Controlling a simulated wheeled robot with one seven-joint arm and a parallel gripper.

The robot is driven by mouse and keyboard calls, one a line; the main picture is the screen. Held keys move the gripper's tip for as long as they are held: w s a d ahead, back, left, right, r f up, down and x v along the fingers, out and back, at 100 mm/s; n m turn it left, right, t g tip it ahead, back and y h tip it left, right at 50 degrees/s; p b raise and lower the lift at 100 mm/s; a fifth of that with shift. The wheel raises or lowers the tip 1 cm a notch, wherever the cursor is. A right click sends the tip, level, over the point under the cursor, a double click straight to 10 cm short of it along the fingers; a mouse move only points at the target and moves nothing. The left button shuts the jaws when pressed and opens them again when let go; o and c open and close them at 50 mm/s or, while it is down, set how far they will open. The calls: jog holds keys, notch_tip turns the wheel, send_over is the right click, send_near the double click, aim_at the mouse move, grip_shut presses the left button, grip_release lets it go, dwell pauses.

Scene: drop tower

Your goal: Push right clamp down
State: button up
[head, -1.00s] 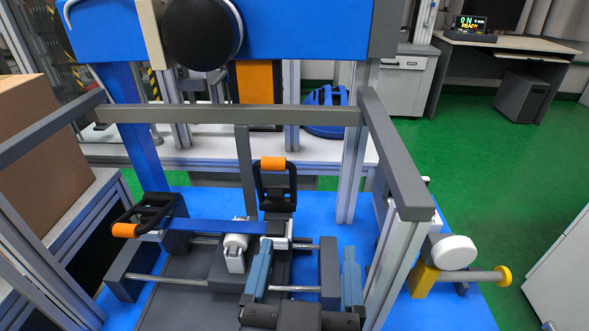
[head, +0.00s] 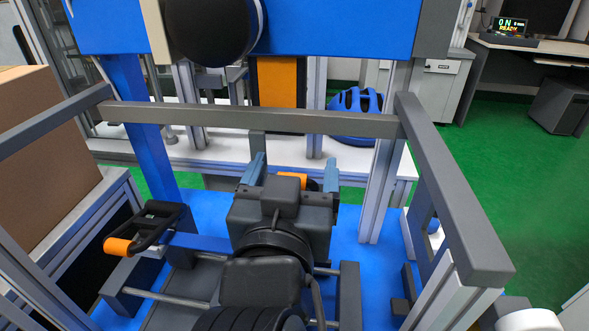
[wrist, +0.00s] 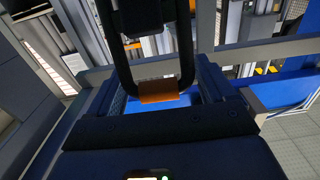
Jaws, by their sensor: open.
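The right clamp has a black loop handle with an orange grip (head: 292,180), mostly hidden behind my gripper in the head view. In the wrist view, the black loop and orange grip (wrist: 157,91) lie between my two fingers. My gripper (head: 292,172) is open, with a blue-grey finger on each side of the orange grip. Contact between grip and fingers cannot be told. The left clamp (head: 145,230) lies lowered toward the left, its orange grip at its outer end.
A grey frame bar (head: 250,120) crosses behind my gripper, and another grey bar (head: 455,200) runs along the right. A dark round headform (head: 208,30) hangs above. A blue helmet (head: 356,115) rests on the rear white bench. A cardboard box (head: 50,150) stands left.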

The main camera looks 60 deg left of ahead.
jog(key=shift+w+a, duration=0.15)
jog(key=shift+a, duration=0.05)
jog(key=c, duration=1.2)
jog(key=shift+d+f+b, duration=0.1)
jog(key=shift+f+b, duration=0.2)
jog(key=shift+b, duration=0.35)
jog(key=shift+s+d+f+t+y+b, duration=0.15)
jog(key=shift+s+d+t+y+b, duration=0.3)
jog(key=shift+b, duration=0.75)
jog(key=y+b, duration=0.1)
jog(key=b, duration=0.2)
jog(key=shift+s+d+t, duration=0.25)
jog(key=shift+d, duration=0.05)
jog(key=shift+s+d+y+b, duration=0.15)
jog(key=shift+y+b, duration=0.2)
jog(key=shift+r, duration=0.2)
